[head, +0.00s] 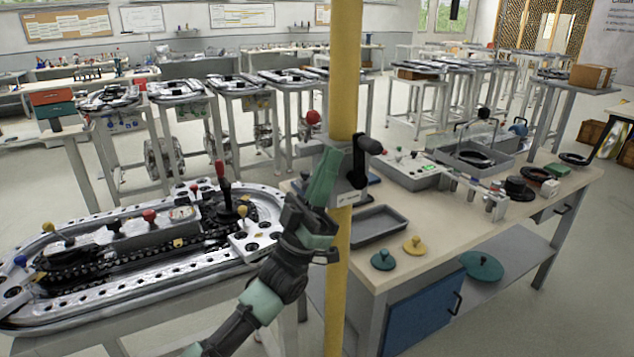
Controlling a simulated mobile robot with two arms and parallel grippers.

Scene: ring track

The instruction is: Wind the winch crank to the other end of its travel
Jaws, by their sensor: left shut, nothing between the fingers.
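The winch is a grey housing (344,194) fixed on a yellow post (342,70). Its black crank (359,165) stands roughly upright, with a dark handle (371,146) at its upper end pointing right. My left gripper (328,160) has green fingers that are shut and empty. They point up, just left of the crank in the picture, and overlap the post and part of the housing. I cannot tell whether they touch the winch. My right gripper is out of view.
A ring track (110,290) with several coloured knobs lies at left. A wooden workbench (450,245) at right carries a grey tray (376,226), a teal knobbed disc (383,260) and a yellow one (413,245). Clear floor shows at lower right.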

